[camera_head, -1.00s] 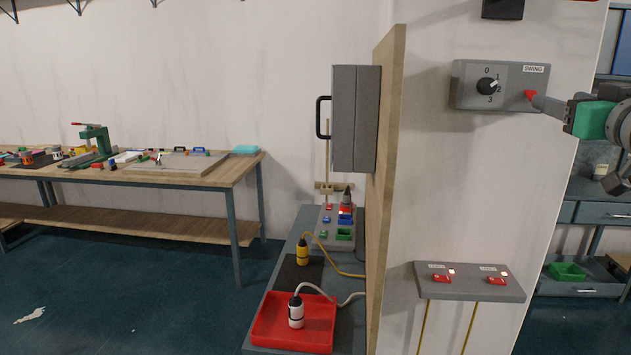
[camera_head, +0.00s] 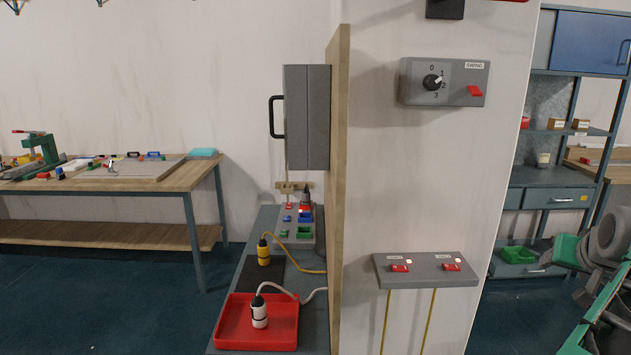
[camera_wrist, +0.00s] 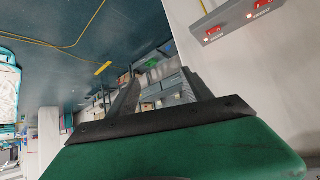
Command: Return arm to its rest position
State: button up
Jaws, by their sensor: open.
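My arm is at the lower right of the head view, folded low and partly cut off by the picture's edge. My gripper (camera_head: 548,262) points left, apart from the wall panels, in front of the blue shelving. In the wrist view my gripper (camera_wrist: 162,85) shows its green body and dark jaws, spread apart with nothing between them.
A grey panel (camera_head: 425,272) with two red switches juts from the wall, left of my gripper. A wooden board (camera_head: 339,180) stands beside a bench with a red tray (camera_head: 230,325). A workbench (camera_head: 120,183) stands at left. Open floor (camera_head: 110,300) lies at lower left.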

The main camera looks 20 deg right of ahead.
jog(key=s+a+f+g+y, duration=0.2)
jog(key=a+f+g+y, duration=0.1)
jog(key=a+f, duration=0.75)
jog(key=s+a+f+g+y, duration=0.2)
jog(key=a+f, duration=0.8)
jog(key=a, duration=0.2)
jog(key=w+a+n, duration=0.2)
jog(key=a+n, duration=0.2)
jog(key=a, duration=0.8)
jog(key=w+a+n+t+y, duration=0.1)
jog(key=w+a+n, duration=0.2)
jog(key=a, duration=0.9)
jog(key=n, duration=0.2)
jog(key=shift+w+a+f+n+y, duration=0.2)
jog(key=shift+f+n+y, duration=0.1)
jog(key=shift+f, duration=0.1)
jog(key=shift+c, duration=0.6)
